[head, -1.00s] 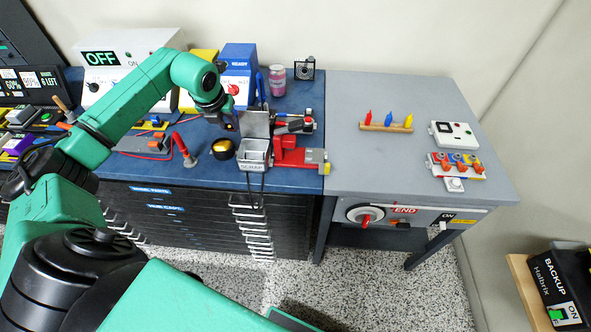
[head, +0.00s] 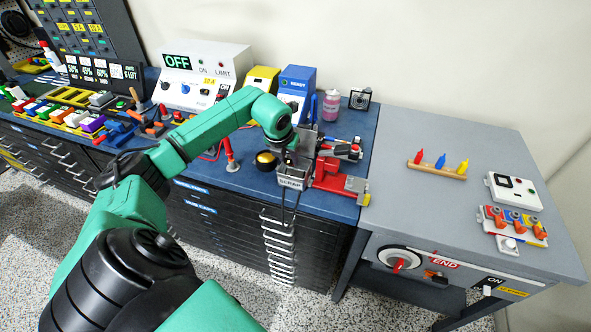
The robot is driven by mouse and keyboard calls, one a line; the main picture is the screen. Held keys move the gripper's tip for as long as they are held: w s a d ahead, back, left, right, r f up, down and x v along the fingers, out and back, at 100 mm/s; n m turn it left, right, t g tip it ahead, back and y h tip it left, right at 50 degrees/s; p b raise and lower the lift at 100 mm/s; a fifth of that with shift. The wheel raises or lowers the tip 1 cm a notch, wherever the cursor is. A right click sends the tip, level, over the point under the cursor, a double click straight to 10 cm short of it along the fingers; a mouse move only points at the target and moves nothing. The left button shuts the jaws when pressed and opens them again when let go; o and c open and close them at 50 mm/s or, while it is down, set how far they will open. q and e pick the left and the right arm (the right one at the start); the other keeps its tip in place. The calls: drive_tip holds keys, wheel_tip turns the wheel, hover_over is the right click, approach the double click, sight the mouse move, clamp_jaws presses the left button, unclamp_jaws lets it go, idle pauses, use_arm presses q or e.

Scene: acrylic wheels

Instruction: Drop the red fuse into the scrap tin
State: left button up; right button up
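The scrap tin (head: 291,182) is a small grey box labelled SCRAP at the front edge of the blue bench. My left gripper (head: 289,158) points down right at the tin's opening and covers part of it. Its fingertips are small and dark here, so I cannot tell whether they are open or hold anything. A red pointed piece (head: 419,156), possibly the red fuse, stands at the left end of a wooden rack (head: 436,171) on the grey table, beside a blue and a yellow one. No other clear red fuse shows. My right gripper is out of view.
A red vise-like fixture (head: 335,180) stands right of the tin. A black-and-yellow round item (head: 266,160) and a red upright handle (head: 230,152) stand left of it. A pink jar (head: 331,105) stands behind. Much of the grey table (head: 415,122) is bare.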

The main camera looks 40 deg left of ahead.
use_arm(q)
drive_tip(key=shift+o, duration=1.2)
drive_tip(key=shift+d, duration=0.1)
drive_tip(key=b+v, duration=0.2)
drive_tip(key=v, duration=1.2)
drive_tip(key=shift+r, duration=0.25)
drive_tip(key=shift+s+d, duration=0.1)
drive_tip(key=shift+s, duration=0.05)
